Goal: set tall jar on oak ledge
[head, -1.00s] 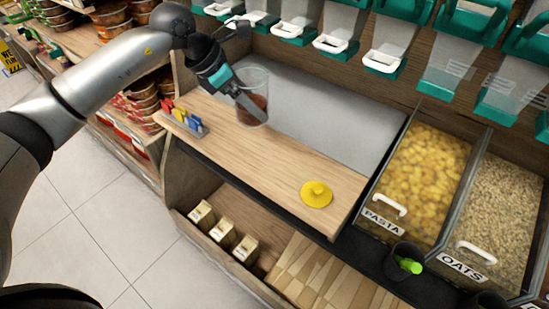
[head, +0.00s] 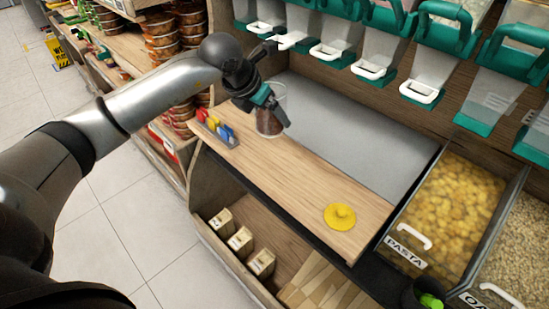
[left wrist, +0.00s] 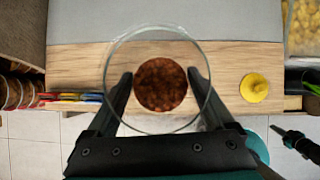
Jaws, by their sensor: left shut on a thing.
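The tall jar (head: 270,122) is clear glass with brown contents. In the head view it is upright at the far left part of the oak ledge (head: 300,196), beside the coloured clips. My left gripper (head: 277,108) is shut on the jar. In the left wrist view I look down into the jar's round mouth (left wrist: 160,85), with one finger on each side. The pale wood of the ledge (left wrist: 75,62) shows around it there. I cannot tell whether the jar's base touches the ledge. A dark tool-like shape at the lower right of the wrist view may be my right gripper (left wrist: 298,143).
A yellow knobbed lid (head: 340,216) lies on the ledge's near right part. Coloured clips (head: 216,126) stand in a rack at its left end. Pasta (head: 452,205) and oats bins are to the right, dispensers (head: 375,70) above. The ledge is clear between jar and lid.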

